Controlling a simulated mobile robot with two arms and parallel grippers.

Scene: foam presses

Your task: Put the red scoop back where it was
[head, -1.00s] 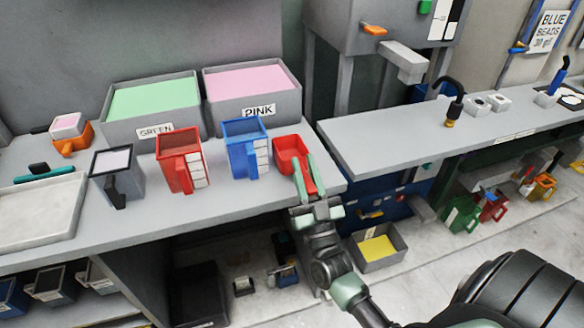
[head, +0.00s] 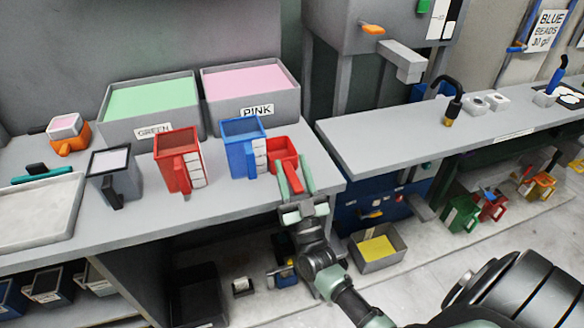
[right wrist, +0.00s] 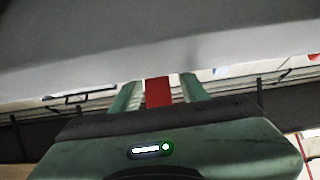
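The red scoop (head: 283,150) sits on the grey bench, close beside the right side of the blue measuring jug (head: 240,150), near the bench's right end. Its handle points toward the front edge. My right gripper (head: 294,170) is open, with one finger on each side of the handle. In the right wrist view, the red handle (right wrist: 158,92) shows between the two green fingers (right wrist: 158,90), with a gap on both sides. The far part of the scoop is hidden in that view. My left gripper is not in view.
A red jug (head: 178,162) and a grey jug (head: 115,178) stand to the left. Behind are the green-filled bin (head: 152,132) and the pink-filled bin (head: 255,112). A pale tray (head: 40,212) lies far left. A second bench (head: 420,135) begins at the right.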

